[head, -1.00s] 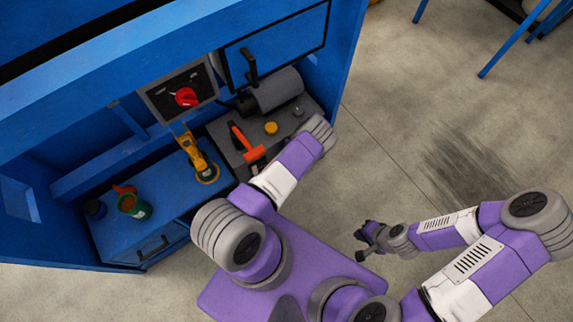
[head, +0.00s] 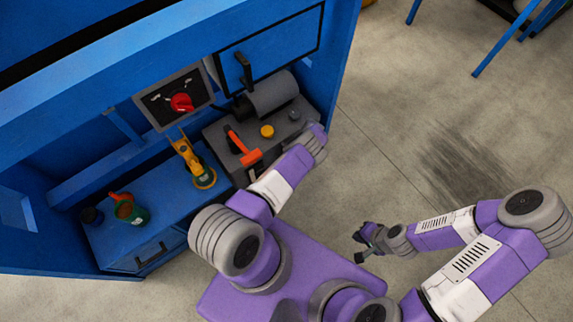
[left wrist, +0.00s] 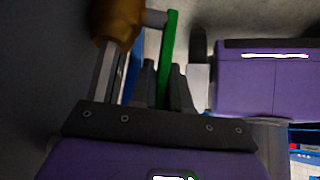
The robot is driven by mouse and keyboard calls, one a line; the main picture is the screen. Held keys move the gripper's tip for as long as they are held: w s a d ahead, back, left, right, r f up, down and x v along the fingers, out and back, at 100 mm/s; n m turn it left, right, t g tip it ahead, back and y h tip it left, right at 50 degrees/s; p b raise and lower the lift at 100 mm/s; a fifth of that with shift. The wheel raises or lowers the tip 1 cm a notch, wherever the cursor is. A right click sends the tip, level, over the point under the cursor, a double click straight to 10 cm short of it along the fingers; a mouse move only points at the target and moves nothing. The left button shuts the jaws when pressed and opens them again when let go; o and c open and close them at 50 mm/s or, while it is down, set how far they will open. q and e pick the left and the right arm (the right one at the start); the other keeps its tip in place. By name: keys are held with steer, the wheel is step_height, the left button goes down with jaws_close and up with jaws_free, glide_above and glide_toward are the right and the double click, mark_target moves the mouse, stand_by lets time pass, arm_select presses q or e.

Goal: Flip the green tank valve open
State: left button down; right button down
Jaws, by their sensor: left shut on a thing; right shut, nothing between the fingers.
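The green valve lever (left wrist: 169,50) shows in the left wrist view as a narrow upright bar. It joins a brass-coloured valve body (left wrist: 117,20) at the upper left through a short grey stem. My left gripper (left wrist: 165,80) is shut on the lever's lower part, with a dark finger on each side. In the head view my left forearm reaches to the right end of the blue bench, and its gripper and the valve are hidden there. My right gripper (head: 363,244) is shut and empty, out over the floor.
A red knob (head: 182,102) is on a panel behind.

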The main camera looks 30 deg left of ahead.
arm_select(q)
steer(key=shift+s, duration=0.1)
steer(key=c, duration=1.2)
jaws_free()
steer(key=shift+v, duration=3.75)
